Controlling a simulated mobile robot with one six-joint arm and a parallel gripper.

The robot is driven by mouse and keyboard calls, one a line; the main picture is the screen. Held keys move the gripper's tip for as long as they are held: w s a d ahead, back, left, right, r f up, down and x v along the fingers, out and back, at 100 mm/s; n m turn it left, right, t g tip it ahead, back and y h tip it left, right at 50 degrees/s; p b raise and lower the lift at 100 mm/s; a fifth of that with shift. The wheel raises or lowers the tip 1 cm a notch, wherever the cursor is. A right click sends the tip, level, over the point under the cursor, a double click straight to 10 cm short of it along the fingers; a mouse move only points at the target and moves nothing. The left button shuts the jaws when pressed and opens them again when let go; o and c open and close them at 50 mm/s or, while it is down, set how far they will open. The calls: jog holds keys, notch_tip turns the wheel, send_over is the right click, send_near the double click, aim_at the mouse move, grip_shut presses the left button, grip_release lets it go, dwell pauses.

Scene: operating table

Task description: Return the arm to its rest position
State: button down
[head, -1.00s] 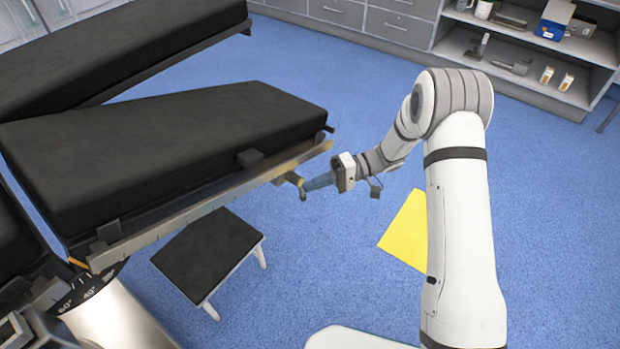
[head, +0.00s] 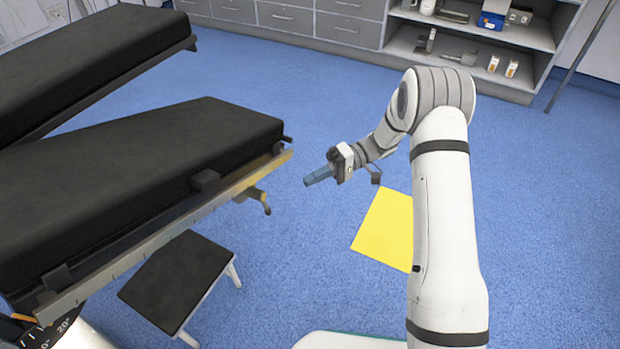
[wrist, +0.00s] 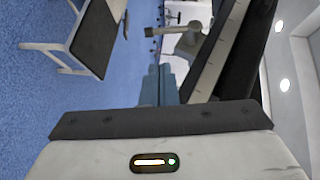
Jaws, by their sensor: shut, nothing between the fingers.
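My gripper (head: 307,182) has blue fingers that look shut with nothing between them. In the head view it hangs in open space to the right of the operating table (head: 130,180), apart from the small tan lever (head: 262,199) on the table's side rail. My white and grey arm stands at the right of the head view and reaches back to the left. In the wrist view the blue fingers (wrist: 167,82) show above the dark edge of the gripper housing, and the table's rail and black padding are at upper right.
A low black-topped step stool (head: 178,280) stands on the blue floor beside the table. A yellow sheet (head: 387,229) lies on the floor below my arm. Grey drawers (head: 290,18) and an open shelf (head: 475,42) with boxes line the back. The floor between is clear.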

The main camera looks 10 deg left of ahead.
jog(key=s+d+r+m+t+h+p, duration=0.3)
jog(key=s+d+r+p, duration=0.4)
jog(key=r, duration=0.8)
jog(key=s+d+r+m+t+h+p, duration=0.2)
jog(key=s+d+r+t+h+p, duration=0.3)
jog(key=r+p, duration=0.9)
jog(key=s+d+r+m+t+h+p, duration=0.3)
jog(key=s+d+r+p, duration=0.5)
jog(key=r, duration=1)
jog(key=d+t+h+p, duration=0.1)
jog(key=d+h+p, duration=0.1)
jog(key=d+p, duration=0.1)
jog(key=shift+s+d+r+m, duration=0.15)
jog(key=shift+s+r+m, duration=0.15)
jog(key=shift+s, duration=0.1)
